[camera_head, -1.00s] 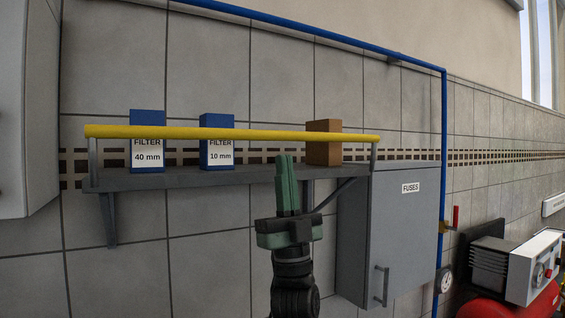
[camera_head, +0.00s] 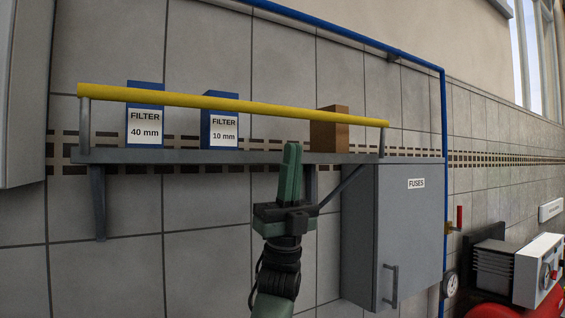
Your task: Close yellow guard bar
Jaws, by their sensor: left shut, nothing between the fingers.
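The yellow guard bar (camera_head: 235,104) runs along the front of the grey wall shelf (camera_head: 190,157), raised above it on a thin grey post at each end. It passes in front of the boxes on the shelf. My left gripper (camera_head: 291,150) is shut and empty, pointing up in front of the shelf, right of its middle. Its fingertips are below the bar in the picture and overlap the shelf's front edge. I cannot tell whether they touch the shelf. My right gripper is not in view.
On the shelf stand a blue filter box marked 40 mm (camera_head: 145,128), a blue one marked 10 mm (camera_head: 223,132) and a brown box (camera_head: 331,135). A grey fuse cabinet (camera_head: 400,235) hangs below right. A blue pipe (camera_head: 444,150) and a compressor (camera_head: 515,265) are further right.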

